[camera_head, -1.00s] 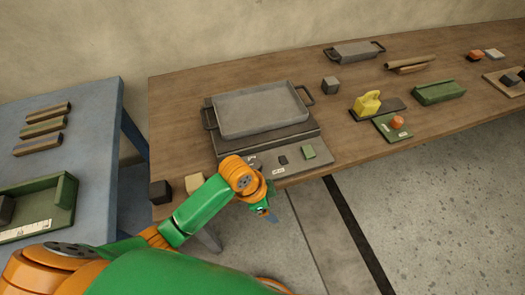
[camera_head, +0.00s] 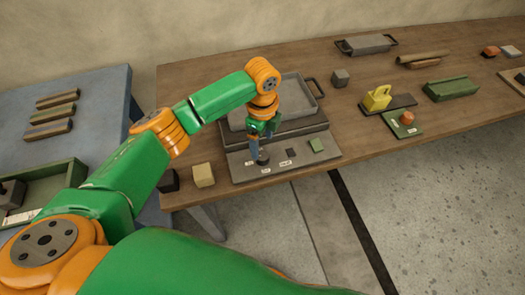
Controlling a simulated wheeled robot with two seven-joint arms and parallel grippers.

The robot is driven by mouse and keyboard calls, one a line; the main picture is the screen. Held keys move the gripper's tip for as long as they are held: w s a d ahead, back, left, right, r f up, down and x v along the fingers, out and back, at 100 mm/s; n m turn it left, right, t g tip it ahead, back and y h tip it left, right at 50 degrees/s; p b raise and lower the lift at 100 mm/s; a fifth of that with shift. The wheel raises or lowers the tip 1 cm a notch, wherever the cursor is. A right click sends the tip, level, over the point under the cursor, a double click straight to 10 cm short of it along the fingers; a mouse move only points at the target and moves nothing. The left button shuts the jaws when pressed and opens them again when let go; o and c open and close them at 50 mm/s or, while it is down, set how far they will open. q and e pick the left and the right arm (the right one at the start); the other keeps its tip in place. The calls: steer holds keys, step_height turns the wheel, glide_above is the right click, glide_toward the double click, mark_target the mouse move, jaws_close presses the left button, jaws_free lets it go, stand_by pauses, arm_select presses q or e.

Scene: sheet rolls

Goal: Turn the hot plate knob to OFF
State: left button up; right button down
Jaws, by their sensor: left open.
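The hot plate (camera_head: 238,166) stands near the front edge of the brown table, with a grey pan (camera_head: 297,98) on top. Its grey front panel carries small white labels. A small dark round piece, which looks like the knob (camera_head: 264,160), shows on the panel just below my left gripper (camera_head: 256,148). The left gripper is open and points down at it, with the fingers hiding part of it. I cannot tell whether they touch it, nor which label the knob points to. My right gripper is not in view.
The panel also bears a small dark square (camera_head: 290,153) and a green square (camera_head: 317,145). Left of it lie a beige block (camera_head: 203,175) and a black block (camera_head: 168,181). A yellow jug-like object (camera_head: 377,98) and green tray (camera_head: 450,89) stand to the right.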

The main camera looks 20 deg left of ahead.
mark_target(262, 155)
arm_select(q)
step_height(262, 155, down, 6)
steer(key=shift+r, duration=0.15)
jaws_close()
steer(key=shift+s+r+n+p, duration=0.1)
steer(key=shift+r+n+p, duration=0.1)
steer(key=shift+n+p, duration=1.25)
steer(key=n+p, duration=0.1)
steer(key=n, duration=0.3)
steer(key=shift+n+p, duration=0.35)
steer(key=shift+p, duration=0.05)
steer(key=n+p, duration=0.1)
steer(key=n, duration=0.4)
steer(key=shift+f+p, duration=0.1)
steer(key=shift+p, duration=0.3)
steer(key=shift+n+p, duration=0.5)
steer(key=shift+n, duration=2.2)
jaws_free()
